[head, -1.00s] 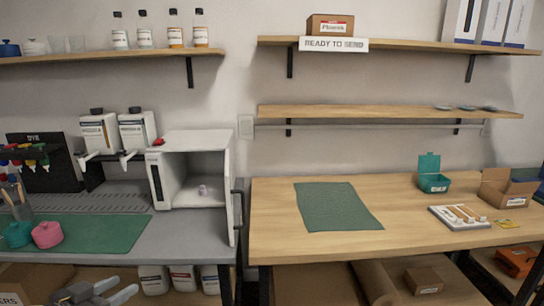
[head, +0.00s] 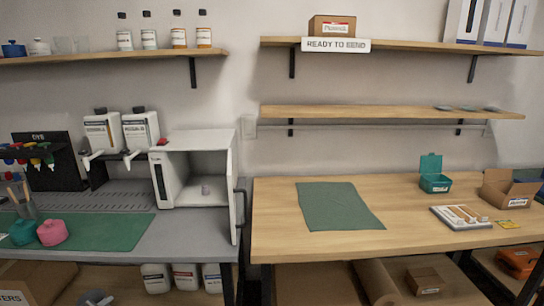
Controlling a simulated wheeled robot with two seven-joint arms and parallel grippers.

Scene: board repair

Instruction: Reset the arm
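A small grey piece of my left arm's gripper end (head: 97,298) shows at the bottom edge, lower left, in front of the grey bench. Its fingers cannot be made out, so I cannot tell whether it is open or shut. I see nothing held there. My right gripper is outside the view.
The grey bench holds a green mat (head: 105,232), pink pot (head: 52,233), teal pot (head: 22,232) and an open white box-shaped machine (head: 190,150). The wooden table (head: 420,190) holds a dark green mat (head: 338,206), teal box (head: 434,182), parts tray (head: 460,217) and open carton (head: 507,188).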

